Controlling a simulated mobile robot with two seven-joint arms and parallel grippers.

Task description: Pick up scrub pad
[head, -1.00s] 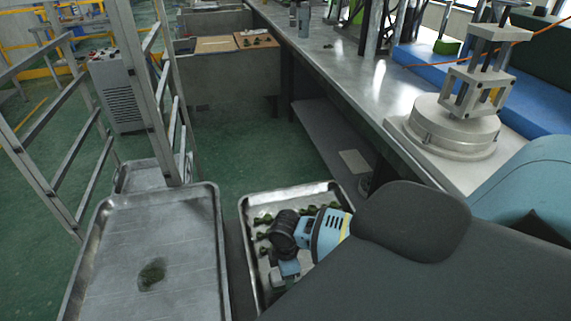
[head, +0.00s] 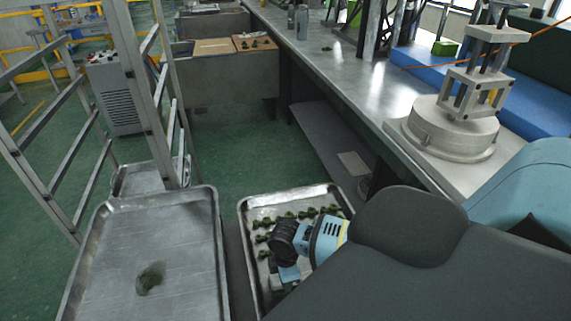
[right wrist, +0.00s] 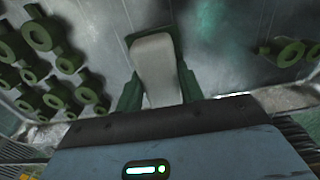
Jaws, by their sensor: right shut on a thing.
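My right gripper (right wrist: 157,72) is shut on a dark green piece (right wrist: 131,95), seen in the right wrist view. The piece shows on both sides of a pale grey finger, which hides its middle, so I cannot tell whether it is the scrub pad. In the head view my right gripper (head: 280,283) is low over the right metal tray (head: 243,222), and its tips are hard to make out. A dark green patch (head: 150,278) lies on the left metal tray (head: 190,225); I cannot tell whether it is a pad or a stain. My left gripper is not in view.
Several green wax parts (right wrist: 38,36) lie in the right tray around my right gripper. A metal rack frame (head: 150,90) stands at the left. A long workbench (head: 345,70) runs along the right, with a round grey machine (head: 452,130). The green floor between is clear.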

